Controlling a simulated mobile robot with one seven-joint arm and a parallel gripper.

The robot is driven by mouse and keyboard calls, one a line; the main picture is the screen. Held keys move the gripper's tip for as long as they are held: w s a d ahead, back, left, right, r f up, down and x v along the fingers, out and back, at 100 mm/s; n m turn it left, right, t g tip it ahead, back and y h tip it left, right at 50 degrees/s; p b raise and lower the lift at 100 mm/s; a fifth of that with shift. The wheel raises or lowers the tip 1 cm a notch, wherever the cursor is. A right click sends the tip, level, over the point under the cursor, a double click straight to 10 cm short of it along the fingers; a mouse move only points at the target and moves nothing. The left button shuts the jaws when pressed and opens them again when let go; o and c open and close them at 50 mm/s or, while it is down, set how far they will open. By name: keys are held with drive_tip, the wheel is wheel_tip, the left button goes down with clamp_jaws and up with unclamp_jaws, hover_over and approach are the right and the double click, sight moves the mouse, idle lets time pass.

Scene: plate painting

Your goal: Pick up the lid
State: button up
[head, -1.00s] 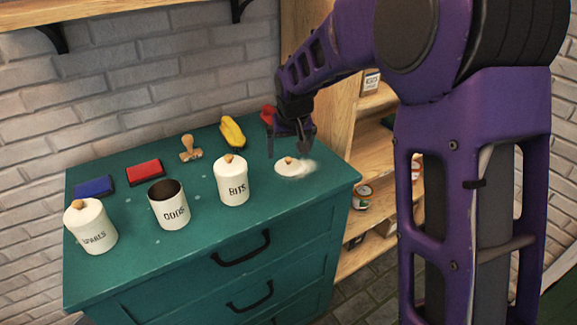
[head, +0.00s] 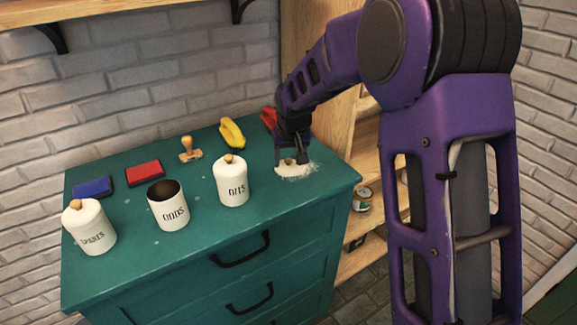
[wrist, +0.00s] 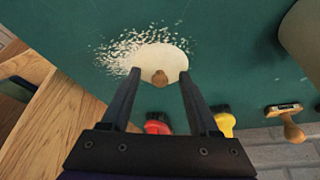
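The lid (head: 288,169) is a white disc with a wooden knob, lying on the right part of the green cabinet top. In the wrist view the lid (wrist: 163,58) shows with its knob between my two fingers. My gripper (head: 291,158) is just above the lid, pointing down. Its fingers (wrist: 159,73) are apart, one on each side of the knob, with a gap to it on both sides. The open ODDS canister (head: 168,205) stands without a lid in the middle of the cabinet top.
The lidded BITS canister (head: 232,185) stands left of the lid, the lidded SPARES canister (head: 89,230) at far left. A yellow-handled thing (head: 231,134), a red one (head: 268,117), a wooden stamp (head: 190,151) and red and blue pads lie behind. White specks surround the lid.

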drive_tip(key=shift+s+f, duration=0.1)
drive_tip(key=shift+f, duration=0.2)
drive_tip(key=shift+c, duration=0.9)
drive_tip(key=shift+d, duration=0.1)
